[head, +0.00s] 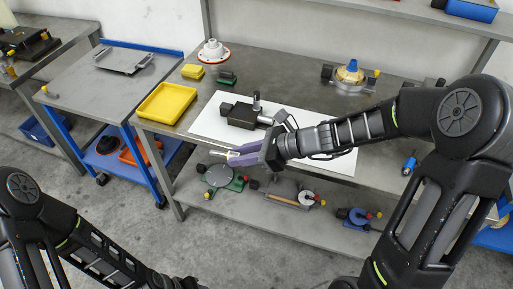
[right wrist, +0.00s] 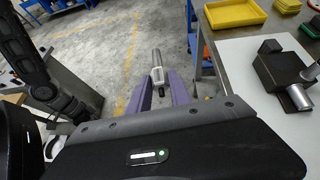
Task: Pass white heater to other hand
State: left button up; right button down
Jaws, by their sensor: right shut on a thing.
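The white heater (head: 230,154) is a small white body with a slim metal rod on its end. My right gripper (head: 243,156), with purple fingers, is shut on it and holds it in the air off the front left of the workbench. In the right wrist view the heater (right wrist: 157,74) sits between the two purple fingers (right wrist: 157,92), its metal rod pointing away over the floor. My left arm comes in at the lower left of the head view, and its gripper is not shown.
A black device (head: 243,116) lies on a white sheet (head: 204,124) on the workbench (head: 290,62), near a yellow tray (head: 166,103). A blue-framed cart (head: 85,88) stands to the left. The lower shelf (head: 258,207) holds several tools. Open floor lies in front.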

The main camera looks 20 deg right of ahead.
jog(key=w+a+r+n+g, duration=0.1)
jog(key=w+a+r, duration=0.1)
jog(key=a, duration=0.8)
jog(key=shift+w+r+y, duration=0.2)
jog(key=shift+r+y, duration=0.2)
jog(key=shift+r, duration=0.5)
pick_arm(q)
jog(key=shift+c, duration=0.3)
